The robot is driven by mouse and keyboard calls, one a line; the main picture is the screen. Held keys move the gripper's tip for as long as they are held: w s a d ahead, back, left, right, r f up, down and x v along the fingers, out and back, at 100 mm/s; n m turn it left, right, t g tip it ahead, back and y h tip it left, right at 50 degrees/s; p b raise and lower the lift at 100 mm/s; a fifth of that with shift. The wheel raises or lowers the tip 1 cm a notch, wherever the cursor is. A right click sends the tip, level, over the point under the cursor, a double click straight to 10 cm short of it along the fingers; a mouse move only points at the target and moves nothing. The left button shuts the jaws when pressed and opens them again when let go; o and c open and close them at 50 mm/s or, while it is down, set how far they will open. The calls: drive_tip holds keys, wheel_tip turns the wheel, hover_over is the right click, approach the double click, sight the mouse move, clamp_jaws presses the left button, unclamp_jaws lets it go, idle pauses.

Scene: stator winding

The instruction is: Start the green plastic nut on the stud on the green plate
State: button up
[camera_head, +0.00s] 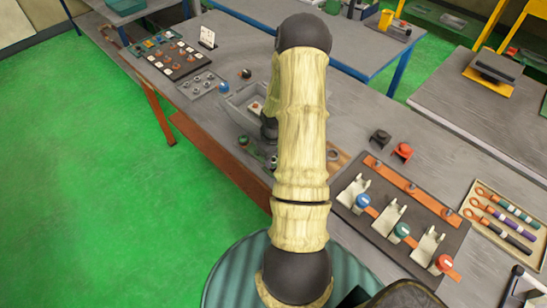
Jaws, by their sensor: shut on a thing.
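My gripper (269,130) shows only in part as a dark shape at the left edge of my pale arm, pointing down over the grey table. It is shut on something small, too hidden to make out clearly. A small green plate (257,152) lies below it near the table's front edge, partly covered by my arm. A small round green part (243,140) shows at the plate's left end. I cannot make out the stud, or whether the nut touches it.
A grey bin (236,108) stands just behind the gripper. A dark board with levers and blue, green and red knobs (397,222) lies to the right, beside a tray of tools (505,217). A dark parts board (180,60) lies far left.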

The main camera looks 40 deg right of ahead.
drive_tip(key=shift+f+b, duration=0.35)
drive_tip(key=shift+f, duration=0.3)
idle(0.6)
drive_tip(key=shift+s+f, duration=0.1)
drive_tip(key=shift+f, duration=0.05)
idle(1.0)
drive_tip(key=m, duration=0.3)
drive_tip(key=shift+a+f+m+b, duration=0.1)
drive_tip(key=shift+a+m+b, duration=0.05)
drive_tip(key=shift+m+b, duration=0.2)
drive_tip(key=m, duration=0.2)
drive_tip(key=shift+m, duration=0.35)
drive_tip(key=o, duration=0.9)
drive_tip(key=shift+o, duration=0.2)
drive_tip(key=shift+r, duration=0.2)
drive_tip(key=shift+r+p, duration=2.6)
drive_tip(key=shift+r, duration=0.9)
